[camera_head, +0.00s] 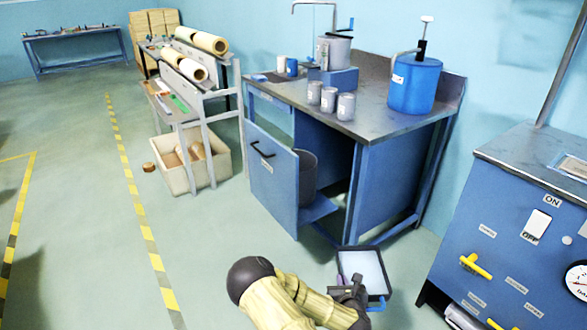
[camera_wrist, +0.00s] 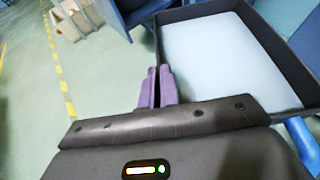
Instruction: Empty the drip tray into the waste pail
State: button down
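The drip tray (camera_head: 345,255) is a dark, shallow rectangular tray holding pale liquid, with a blue bar at its near end. It is low in front of the blue bench in the head view and fills the right of the wrist view (camera_wrist: 262,45). My gripper (camera_head: 340,283) is at the tray's near left side. In the wrist view its purple fingers (camera_wrist: 157,85) are nearly together, with a thin dark slit between them. They overlap the tray's left wall, but I see no tray part between them. A dark grey pail (camera_head: 308,180), probably the waste pail, stands inside the bench's cabinet.
The cabinet door (camera_head: 272,180) stands open left of the pail. Cans and a blue container (camera_head: 415,85) stand on the bench. A blue machine (camera_head: 510,225) with a yellow handle is at the right. A cream bin (camera_head: 190,165) is at the left. Floor left of my arm is clear.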

jog(key=shift+w+d+f+b, duration=0.1)
jog(key=shift+w+f+b, duration=0.05)
jog(key=shift+f+b, duration=0.15)
jog(key=w+a+r+n+y, duration=0.1)
jog(key=w+a+r, duration=0.2)
jog(key=a, duration=0.5)
jog(key=w+a+r+n+y, duration=0.2)
jog(key=w+a, duration=0.1)
jog(key=a, duration=0.4)
jog(key=w+a+r+n+y, duration=0.1)
jog(key=w+a+r, duration=0.25)
jog(key=a, duration=0.45)
jog(key=w+a+r+n+g+y, duration=0.1)
jog(key=a+r, duration=0.7)
jog(key=r, duration=0.2)
jog(key=a+r+n+g+y, duration=0.1)
jog(key=a+r+y, duration=0.1)
jog(key=a+r, duration=0.6)
notch_tip(320, 180, up, 3)
jog(key=shift+w+a+f+n+y, duration=0.1)
jog(key=shift+w+a+n+y, duration=0.1)
jog(key=shift+w+n+y, duration=0.15)
